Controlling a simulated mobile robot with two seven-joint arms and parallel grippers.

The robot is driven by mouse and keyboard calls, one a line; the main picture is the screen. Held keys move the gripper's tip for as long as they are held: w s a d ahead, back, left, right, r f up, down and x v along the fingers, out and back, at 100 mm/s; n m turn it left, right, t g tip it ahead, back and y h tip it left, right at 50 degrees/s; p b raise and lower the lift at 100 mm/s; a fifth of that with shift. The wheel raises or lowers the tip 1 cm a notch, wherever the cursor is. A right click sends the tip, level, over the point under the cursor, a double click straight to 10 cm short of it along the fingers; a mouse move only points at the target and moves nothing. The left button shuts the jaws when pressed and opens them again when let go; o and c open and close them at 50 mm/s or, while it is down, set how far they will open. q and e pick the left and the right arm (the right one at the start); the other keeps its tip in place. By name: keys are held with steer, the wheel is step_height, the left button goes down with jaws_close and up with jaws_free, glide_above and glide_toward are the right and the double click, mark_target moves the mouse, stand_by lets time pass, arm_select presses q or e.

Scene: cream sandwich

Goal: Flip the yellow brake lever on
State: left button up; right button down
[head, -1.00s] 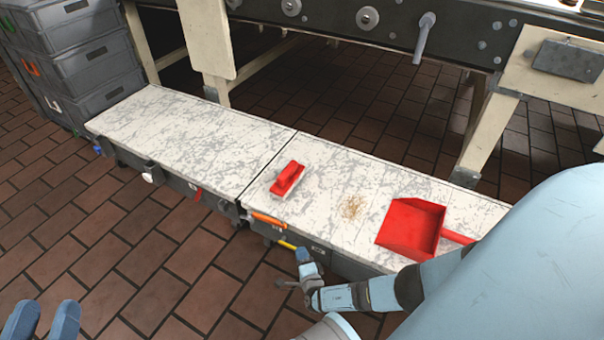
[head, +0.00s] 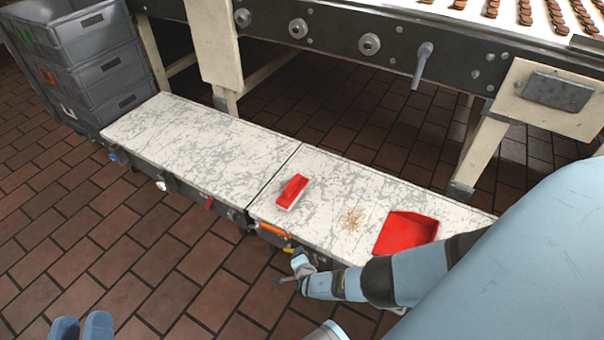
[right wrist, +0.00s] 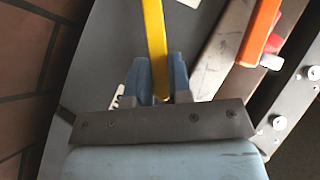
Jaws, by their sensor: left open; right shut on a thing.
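The yellow brake lever (right wrist: 154,32) runs down from the top of the right wrist view to between the blue fingers of my right gripper (right wrist: 158,75), which is shut on it. In the head view my right gripper (head: 300,264) is at the front side of the low white platform, below an orange handle (head: 274,230), and mostly hides the lever. My left gripper (head: 82,327) is open and empty at the bottom left, above the tiled floor, away from the platform.
A red brush (head: 292,191) and a red dustpan (head: 405,232) lie on the platform (head: 190,145). Grey crates (head: 90,65) are stacked at the left. A conveyor (head: 340,40) stands behind. The brick-tiled floor in front is clear.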

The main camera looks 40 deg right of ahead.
stand_by(0.3)
steer(key=c, duration=1)
jaws_free()
steer(key=shift+c, duration=0.2)
arm_select(q)
steer(key=shift+a+r, duration=0.1)
steer(key=shift+r, duration=0.05)
arm_select(e)
steer(key=shift+r, duration=0.1)
